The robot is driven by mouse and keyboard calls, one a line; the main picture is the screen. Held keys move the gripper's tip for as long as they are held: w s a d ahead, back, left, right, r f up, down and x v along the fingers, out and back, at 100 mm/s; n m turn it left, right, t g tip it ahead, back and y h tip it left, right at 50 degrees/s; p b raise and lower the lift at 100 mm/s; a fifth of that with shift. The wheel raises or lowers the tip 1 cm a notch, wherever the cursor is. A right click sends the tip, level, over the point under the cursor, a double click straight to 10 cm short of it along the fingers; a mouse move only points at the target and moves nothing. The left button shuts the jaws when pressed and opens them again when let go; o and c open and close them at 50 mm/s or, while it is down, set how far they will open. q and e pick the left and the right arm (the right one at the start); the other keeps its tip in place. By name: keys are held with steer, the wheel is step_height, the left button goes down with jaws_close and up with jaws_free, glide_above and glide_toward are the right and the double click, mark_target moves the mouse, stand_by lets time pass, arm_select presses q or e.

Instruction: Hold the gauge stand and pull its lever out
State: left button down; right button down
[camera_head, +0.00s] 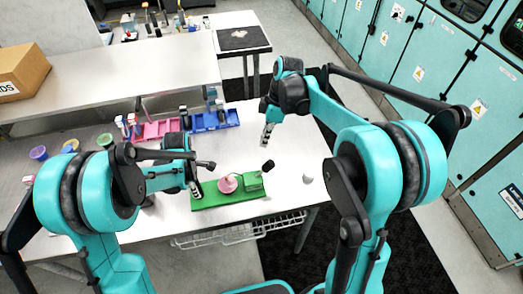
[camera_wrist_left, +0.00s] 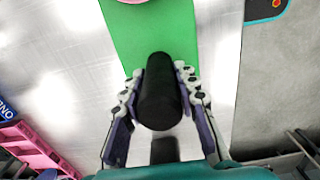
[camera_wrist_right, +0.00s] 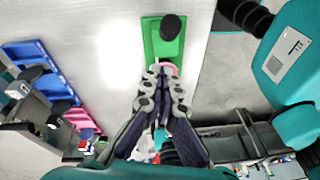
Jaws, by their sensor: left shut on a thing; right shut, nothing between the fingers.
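The gauge stand's long green base (camera_head: 225,198) lies on the table near its front edge, bearing a pink round part (camera_head: 228,184) and a green block (camera_head: 251,181). A lever with a black knob (camera_head: 268,165) leans up and right from the block. In the left wrist view my left gripper (camera_wrist_left: 158,78) is shut on a black cylindrical handle (camera_wrist_left: 159,105) over the green base (camera_wrist_left: 140,35). In the head view my left gripper (camera_head: 194,185) is at the base's left end. My right gripper (camera_head: 267,136) is shut and empty, above and behind the stand; its fingers partly hide the pink part in the right wrist view.
Pink (camera_head: 158,131) and blue (camera_head: 214,120) bins stand behind the stand. Several coloured cups, including a purple one (camera_head: 38,153), stand at the left. A small pale object (camera_head: 307,179) lies right of the stand. A wire basket hangs below the front edge.

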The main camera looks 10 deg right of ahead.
steer(key=shift+d+v, duration=0.2)
steer(key=shift+v, duration=0.85)
steer(key=shift+d+v, duration=0.2)
steer(key=shift+v, duration=0.85)
steer(key=shift+f, duration=0.1)
arm_select(q)
steer(key=c, duration=1.1)
jaws_free()
steer(key=shift+o, duration=0.2)
steer(key=shift+r, duration=0.1)
steer(key=shift+r+p, duration=2.35)
steer(key=shift+r, duration=1.35)
arm_select(e)
steer(key=shift+r, duration=2.35)
arm_select(q)
step_height(320, 180, up, 9)
steer(key=p, duration=0.5)
steer(key=shift+p, duration=0.4)
arm_select(e)
step_height(320, 180, up, 6)
steer(key=shift+f, duration=0.1)
